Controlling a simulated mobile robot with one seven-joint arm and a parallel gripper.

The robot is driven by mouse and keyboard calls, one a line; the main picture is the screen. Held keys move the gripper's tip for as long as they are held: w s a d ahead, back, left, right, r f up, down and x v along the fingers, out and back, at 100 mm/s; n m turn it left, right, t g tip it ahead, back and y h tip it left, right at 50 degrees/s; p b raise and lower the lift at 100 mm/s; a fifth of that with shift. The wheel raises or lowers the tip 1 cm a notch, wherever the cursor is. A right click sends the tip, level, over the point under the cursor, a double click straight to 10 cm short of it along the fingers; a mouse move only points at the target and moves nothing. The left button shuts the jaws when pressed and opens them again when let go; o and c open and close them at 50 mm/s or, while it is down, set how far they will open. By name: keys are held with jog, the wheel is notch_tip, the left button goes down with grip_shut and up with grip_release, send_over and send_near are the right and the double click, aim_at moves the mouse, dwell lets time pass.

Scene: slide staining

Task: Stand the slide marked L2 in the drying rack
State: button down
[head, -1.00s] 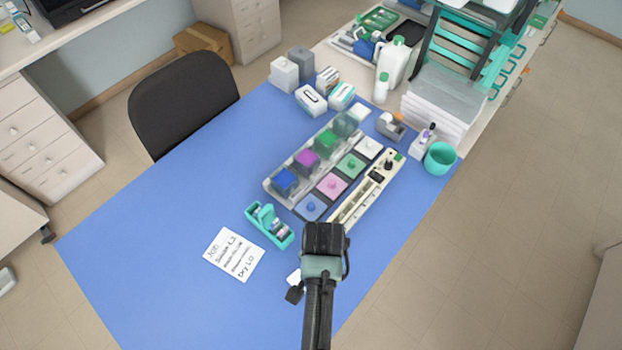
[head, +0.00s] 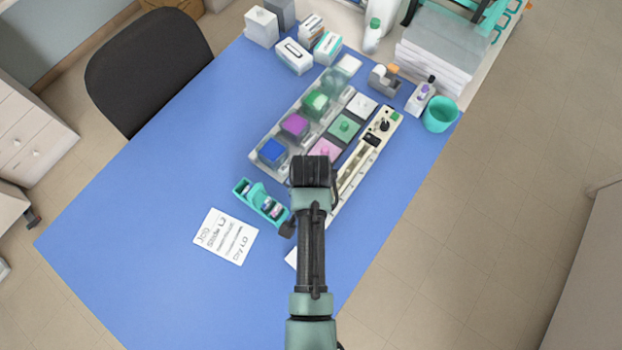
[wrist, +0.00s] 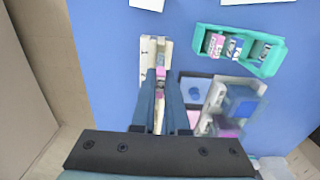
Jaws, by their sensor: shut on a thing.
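My gripper (wrist: 160,82) is shut on a thin slide (wrist: 160,73) with a pinkish end, seen nearly edge-on between the fingertips in the wrist view. Its marking cannot be read. In the head view my wrist (head: 310,172) hides the fingertips and the slide. The fingers are above a long cream rack-like strip (wrist: 146,60), which also shows in the head view (head: 352,178); whether the slide touches it cannot be told. A teal slide holder (head: 243,188) stands to the left of my arm. In the wrist view the holder (wrist: 275,62) has several labelled slides in it.
A clear tray (head: 259,165) with blue, purple and green staining dishes lies beside the strip. Pink and green pads (head: 345,127) lie between them. A handwritten card (head: 226,237) lies at front left. A teal cup (head: 440,114) stands at the right edge. The mat's left side is clear.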

jog(key=shift+f+b, duration=1.4)
jog(key=shift+f, duration=0.25)
jog(key=shift+f+b, duration=0.65)
jog(key=shift+f, duration=0.35)
jog(key=shift+f, duration=0.3)
jog(key=c, duration=0.8)
grip_release()
jog(key=shift+c, duration=0.2)
notch_tip(320, 180, up, 13)
jog(key=shift+b, duration=0.5)
